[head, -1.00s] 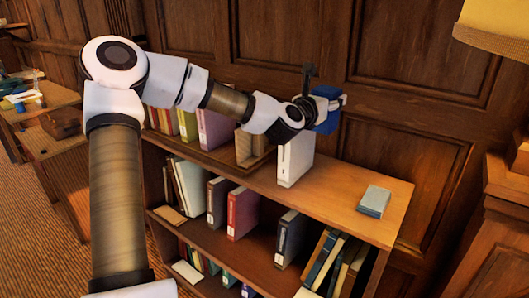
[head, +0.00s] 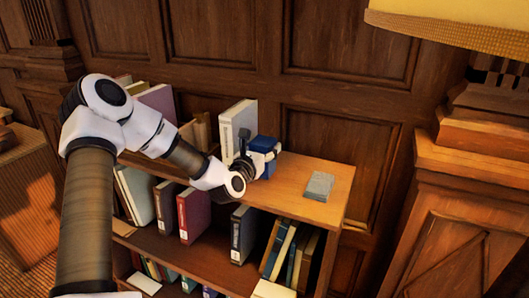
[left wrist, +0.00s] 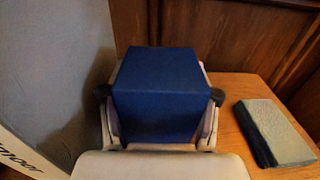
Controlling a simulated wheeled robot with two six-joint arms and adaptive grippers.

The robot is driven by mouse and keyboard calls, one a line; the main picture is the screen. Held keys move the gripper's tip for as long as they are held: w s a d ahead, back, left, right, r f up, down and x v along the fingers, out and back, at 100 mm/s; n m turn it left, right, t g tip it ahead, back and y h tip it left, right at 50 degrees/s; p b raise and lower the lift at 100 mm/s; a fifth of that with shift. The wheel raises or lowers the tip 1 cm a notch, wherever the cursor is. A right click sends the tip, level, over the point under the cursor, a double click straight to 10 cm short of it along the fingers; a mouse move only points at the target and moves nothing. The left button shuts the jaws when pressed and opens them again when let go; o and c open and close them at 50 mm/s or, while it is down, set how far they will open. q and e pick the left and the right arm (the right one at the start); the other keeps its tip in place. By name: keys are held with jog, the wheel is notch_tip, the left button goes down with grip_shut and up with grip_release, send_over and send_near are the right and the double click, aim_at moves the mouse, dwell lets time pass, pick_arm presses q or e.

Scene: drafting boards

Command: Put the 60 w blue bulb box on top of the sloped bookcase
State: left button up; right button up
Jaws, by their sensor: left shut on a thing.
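The blue bulb box (head: 262,163) is a plain dark-blue box in the head view. It fills the middle of the left wrist view (left wrist: 163,95). My left gripper (head: 264,152) is shut on it, with a finger on each side (left wrist: 161,105). The box is over or on the wooden top of the bookcase (head: 315,169), just right of an upright white book. I cannot tell whether its bottom touches the wood. Any print on the box is not readable. My right gripper is not in view.
The upright white book (head: 238,127) stands close to the left of the box. A small grey-blue book (head: 319,186) lies flat to the right, with bare wood between. Lower shelves hold several books. A yellow lampshade (head: 455,30) hangs at upper right.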

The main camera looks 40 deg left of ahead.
pick_arm(q)
jog(key=shift+w+f, duration=0.1)
jog(key=shift+f, duration=0.8)
jog(key=o, duration=1)
